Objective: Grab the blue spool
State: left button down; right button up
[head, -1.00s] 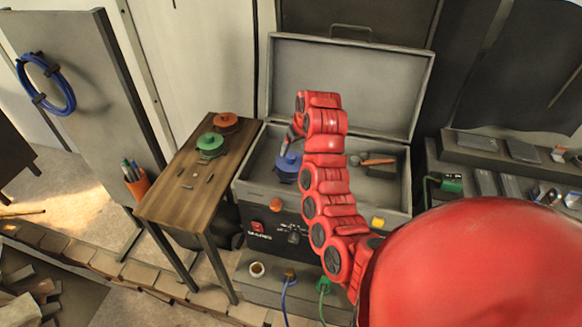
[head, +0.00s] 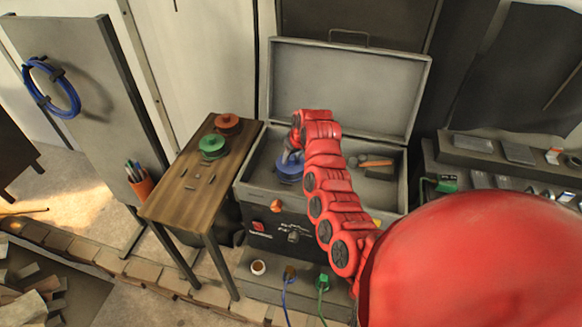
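The blue spool (head: 286,172) sits inside the open grey case (head: 246,186), toward its left side. My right arm reaches into the case from the right, and its gripper (head: 291,157) is down at the top of the spool, partly covering it. The fingers are small and largely hidden by the wrist, so I cannot tell whether they are open or closed on the spool. My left gripper is not in view.
A wooden table (head: 178,208) left of the case holds a green spool (head: 212,147) and an orange spool (head: 228,123). An orange-handled hammer (head: 375,163) lies in the case's right part. The raised lid (head: 345,85) stands behind.

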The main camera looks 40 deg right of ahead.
grip_shut()
dwell(1.1)
